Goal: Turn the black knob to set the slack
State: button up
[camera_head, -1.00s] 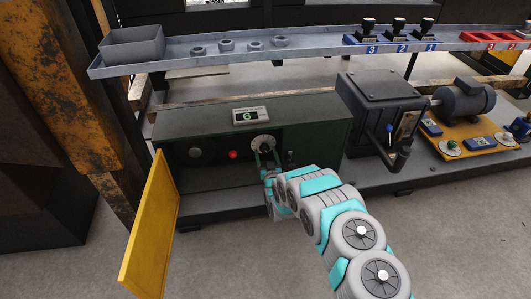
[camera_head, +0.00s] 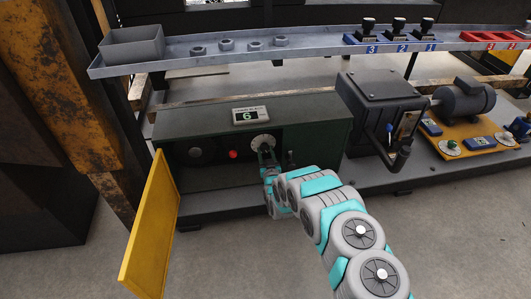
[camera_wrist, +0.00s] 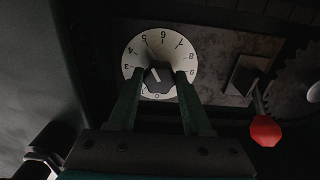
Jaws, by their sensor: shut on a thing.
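The black knob (camera_wrist: 161,84) sits in the middle of a white numbered dial (camera_wrist: 154,50), which shows upside down in the wrist view. The dial (camera_head: 263,141) is on the front of a dark green cabinet (camera_head: 310,135). My gripper (camera_wrist: 161,76) is shut on the knob, one finger on each side. In the head view my gripper (camera_head: 267,158) covers the knob. A white line on the knob slants to the upper left in the wrist view; its exact reading is hard to tell. The display (camera_head: 249,115) on the cabinet reads 6.
A yellow door (camera_head: 150,225) stands open at the cabinet's left. A red-tipped lever (camera_wrist: 265,130) is close beside my gripper. A grey shelf (camera_head: 300,52) runs above.

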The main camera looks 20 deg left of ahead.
grip_shut()
jog(key=shift+f+n+b, duration=0.1)
jog(key=shift+n+b, duration=0.2)
jog(key=shift+b, duration=0.15)
jog(key=shift+f+n+b, duration=0.1)
jog(key=shift+n+b, duration=0.4)
jog(key=shift+b, duration=0.1)
jog(key=n+b, duration=0.7)
jog(key=n, duration=0.1)
jog(key=shift+b, duration=0.4)
jog(key=shift+w+r+n+b, duration=0.1)
jog(key=shift+r+n+b, duration=0.15)
jog(key=shift+n+b, duration=0.6)
jog(key=shift+r+n, duration=0.1)
jog(key=shift+n, duration=0.25)
